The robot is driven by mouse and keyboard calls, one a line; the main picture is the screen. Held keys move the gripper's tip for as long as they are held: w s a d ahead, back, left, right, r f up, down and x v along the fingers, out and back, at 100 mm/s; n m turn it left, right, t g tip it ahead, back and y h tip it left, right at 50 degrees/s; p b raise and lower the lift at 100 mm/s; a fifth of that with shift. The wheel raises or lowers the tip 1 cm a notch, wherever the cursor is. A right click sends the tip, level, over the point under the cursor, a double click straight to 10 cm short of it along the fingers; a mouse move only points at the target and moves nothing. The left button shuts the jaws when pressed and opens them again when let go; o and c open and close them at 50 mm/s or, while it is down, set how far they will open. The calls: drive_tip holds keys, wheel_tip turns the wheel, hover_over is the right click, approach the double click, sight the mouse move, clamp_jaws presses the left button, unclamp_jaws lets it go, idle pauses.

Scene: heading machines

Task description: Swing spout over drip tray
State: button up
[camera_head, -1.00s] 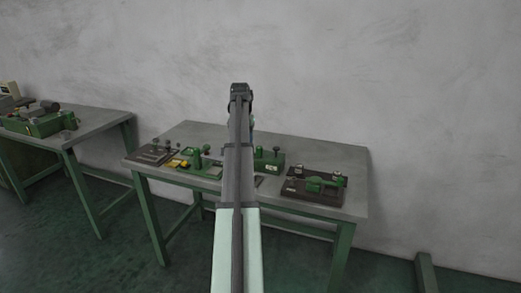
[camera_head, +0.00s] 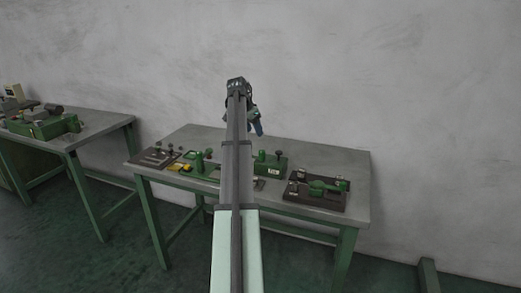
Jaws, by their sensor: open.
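A green swivelling-looking fitting (camera_head: 318,187) sits on a dark base plate (camera_head: 330,204) at the right of the bench, with dark knobs around it. It may be the spout, but it is too small to tell, and I cannot pick out a drip tray for sure. A green block with a dark knob (camera_head: 271,165) stands left of it, partly behind my arm. My gripper (camera_head: 257,128) hangs at the far end of my arm, above the back of the bench in the picture. It is open, small and partly hidden, and apart from the fittings.
The grey bench top (camera_head: 352,165) is bare at its right end. More green fittings (camera_head: 199,162) and a dark plate (camera_head: 155,157) stand at the left. A second bench (camera_head: 95,127) with a green machine (camera_head: 45,124) is further left. A plain wall is behind.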

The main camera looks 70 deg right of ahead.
sight(262, 151)
drive_tip(key=x, duration=1.2)
clamp_jaws()
idle(0.3)
